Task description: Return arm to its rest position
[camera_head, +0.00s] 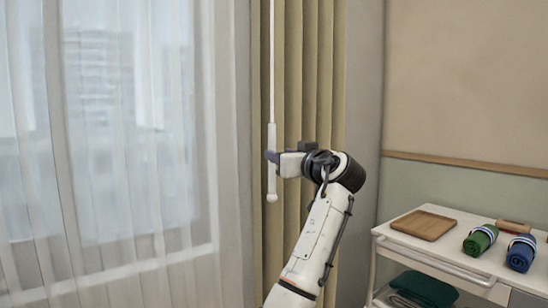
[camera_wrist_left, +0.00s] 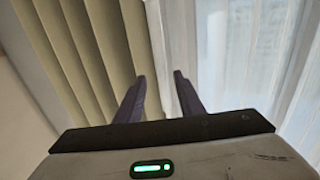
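My left arm rises from the bottom middle of the head view, and its gripper (camera_head: 272,156) is at the white curtain wand (camera_head: 272,135). The wand hangs nearly upright in front of the tan curtain (camera_head: 311,75). The fingers overlap the wand's thick lower handle in this view; I cannot tell whether they touch it. In the left wrist view the two dark fingers of my left gripper (camera_wrist_left: 160,76) stand apart. A pale strip shows between and beyond them; I cannot tell whether it is the wand. My right gripper is not in view.
A sheer curtain (camera_head: 150,200) covers the window at left. At right a white cart (camera_head: 455,262) carries a wooden tray (camera_head: 423,225), a green roll (camera_head: 480,240) and a blue roll (camera_head: 521,253). Folded dark green cloth (camera_head: 425,288) lies on its lower shelf.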

